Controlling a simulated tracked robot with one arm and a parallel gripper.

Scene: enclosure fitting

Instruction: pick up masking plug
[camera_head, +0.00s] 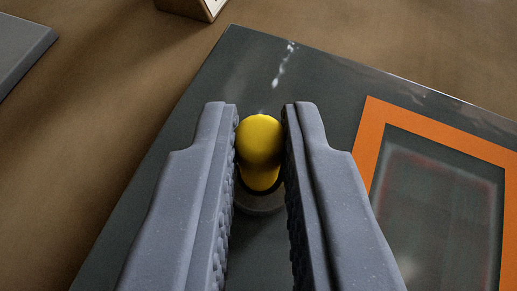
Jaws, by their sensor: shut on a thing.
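The masking plug (259,150) is yellow with a rounded top, near the middle of the view. My gripper (260,125) is shut on it, with one grey ridged finger against each side.
The dark grey panel (240,70) lies on a brown surface (110,120). An orange frame (366,130) around a dark, glossy window is on the right. A grey plate (22,45) is at the upper left, and a small pale-edged block (208,8) at the top.

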